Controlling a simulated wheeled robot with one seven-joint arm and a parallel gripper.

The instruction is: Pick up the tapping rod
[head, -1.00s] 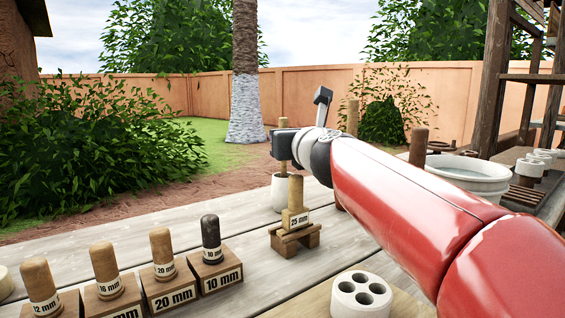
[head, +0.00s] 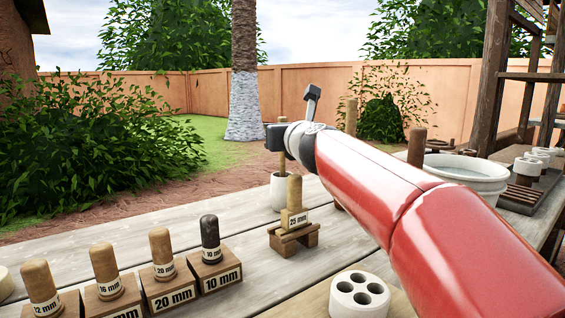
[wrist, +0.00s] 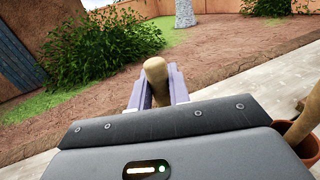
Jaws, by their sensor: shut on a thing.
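The tapping rod (wrist: 157,72) is a light wooden rod with a rounded top, held between the two fingers in the wrist view. My gripper (wrist: 157,88) is shut on it. In the head view my gripper (head: 276,137) is at the far side of the table, partly hidden by my red arm. The rod's lower part (head: 282,162) shows below it, running down to a white pot (head: 282,193). The pot's wall hides the rod's end, so I cannot tell whether it touches the bottom.
A 25 mm wooden peg (head: 294,196) stands on a small stand (head: 292,238) close in front of the pot. Labelled peg blocks (head: 168,288) line the front left. A white holed cylinder (head: 359,300) is near front. A white basin (head: 466,180) stands at right.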

